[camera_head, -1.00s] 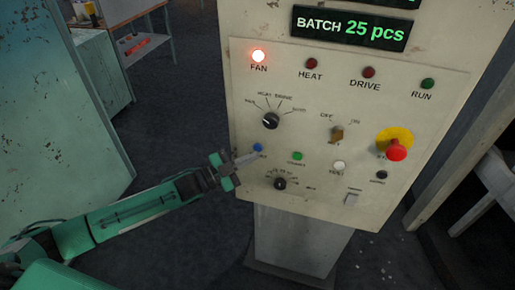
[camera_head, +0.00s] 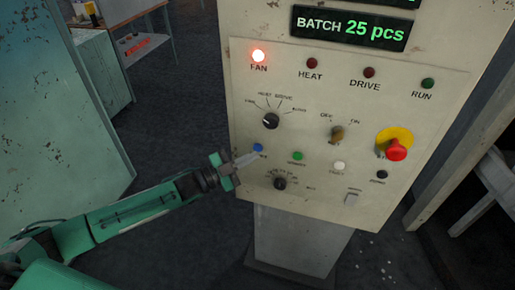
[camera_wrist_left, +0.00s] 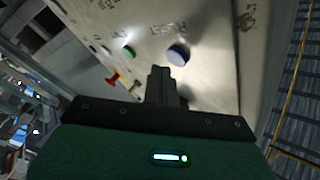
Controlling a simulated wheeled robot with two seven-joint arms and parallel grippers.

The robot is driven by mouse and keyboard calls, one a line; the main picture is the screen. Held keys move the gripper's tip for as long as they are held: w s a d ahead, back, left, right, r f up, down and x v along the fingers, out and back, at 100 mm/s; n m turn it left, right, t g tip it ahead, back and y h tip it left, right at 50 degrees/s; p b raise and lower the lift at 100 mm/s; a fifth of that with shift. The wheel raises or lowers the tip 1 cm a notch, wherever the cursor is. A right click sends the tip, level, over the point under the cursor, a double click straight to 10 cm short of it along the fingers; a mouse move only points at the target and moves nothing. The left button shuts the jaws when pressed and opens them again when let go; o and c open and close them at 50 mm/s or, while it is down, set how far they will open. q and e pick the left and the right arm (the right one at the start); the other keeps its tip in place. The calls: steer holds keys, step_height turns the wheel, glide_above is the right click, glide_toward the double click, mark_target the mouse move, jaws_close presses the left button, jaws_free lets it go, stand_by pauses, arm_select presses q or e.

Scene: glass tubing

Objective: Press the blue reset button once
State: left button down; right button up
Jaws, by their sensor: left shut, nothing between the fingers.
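The blue reset button (camera_head: 257,147) is on the left side of the control panel, below the upper selector knob. In the left wrist view the round blue button (camera_wrist_left: 178,54) stands out by the word RESET. My left gripper (camera_head: 256,156) is shut and empty, its fingertips right by the button's lower edge in the head view. In the left wrist view the closed fingers (camera_wrist_left: 161,72) point at the panel, just below and left of the button. A small gap seems to show there; contact cannot be told. My right gripper is not in view.
A green button (camera_head: 297,156) and a white button (camera_head: 339,166) sit to the right. A lower knob (camera_head: 280,183) is close below the gripper. A red emergency stop (camera_head: 397,149) is farther right. The FAN lamp (camera_head: 258,56) glows; the display (camera_head: 350,28) reads BATCH 25 pcs.

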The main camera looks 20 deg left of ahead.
arm_select(q)
steer(key=shift+w, duration=0.15)
steer(key=shift+w, duration=0.3)
steer(key=shift+w, duration=0.35)
stand_by(0.5)
steer(key=shift+s, duration=0.85)
steer(key=s+p, duration=0.2)
steer(key=s, duration=0.3)
stand_by(0.4)
